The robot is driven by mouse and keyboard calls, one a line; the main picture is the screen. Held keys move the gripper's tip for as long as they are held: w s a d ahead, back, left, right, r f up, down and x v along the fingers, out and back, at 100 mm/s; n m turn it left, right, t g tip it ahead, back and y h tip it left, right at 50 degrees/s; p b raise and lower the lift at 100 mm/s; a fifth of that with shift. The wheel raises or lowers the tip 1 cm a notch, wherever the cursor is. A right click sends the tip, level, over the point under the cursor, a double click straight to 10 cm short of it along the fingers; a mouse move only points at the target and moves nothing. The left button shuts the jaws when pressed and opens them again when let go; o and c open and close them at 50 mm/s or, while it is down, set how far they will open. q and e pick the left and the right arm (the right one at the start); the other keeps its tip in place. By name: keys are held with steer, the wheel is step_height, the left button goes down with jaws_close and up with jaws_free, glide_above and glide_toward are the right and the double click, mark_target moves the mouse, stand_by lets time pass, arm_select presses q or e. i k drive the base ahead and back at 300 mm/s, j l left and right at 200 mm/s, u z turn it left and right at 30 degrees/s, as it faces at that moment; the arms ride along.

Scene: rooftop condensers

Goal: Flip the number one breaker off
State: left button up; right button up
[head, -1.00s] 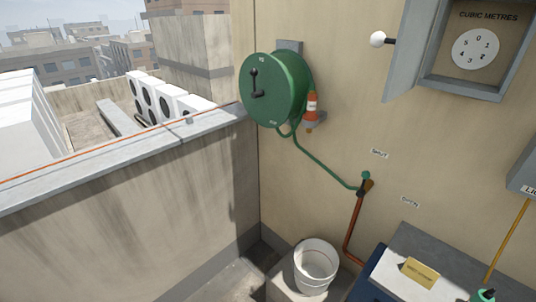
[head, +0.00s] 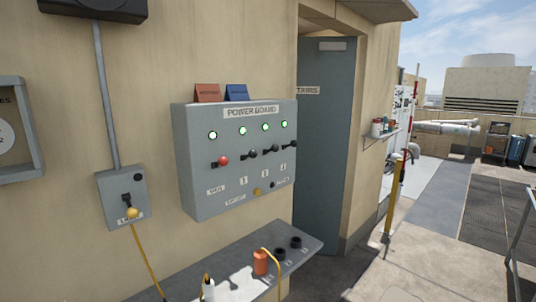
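The grey power board (head: 240,190) hangs on the tan wall in the middle of the head view. A row of levers crosses its front. The left one, the main lever (head: 223,160), has a red knob. The number one breaker (head: 251,154) is the black-knobbed lever just right of it, above the label 1 (head: 243,181). Black levers two (head: 273,149) and three (head: 293,144) follow to the right. The levers stick out from the panel. The green lamp (head: 242,131) above breaker one is lit, as are the others. Neither gripper is in view.
A grey shelf (head: 215,272) with an orange plug (head: 260,262) and black sockets juts out below the board. A small switch box (head: 123,197) with a yellow cable is left of it. A grey door (head: 326,140) stands right of it. The paved floor at right is open.

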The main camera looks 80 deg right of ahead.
mark_target(252, 153)
steer(key=z, duration=2.55)
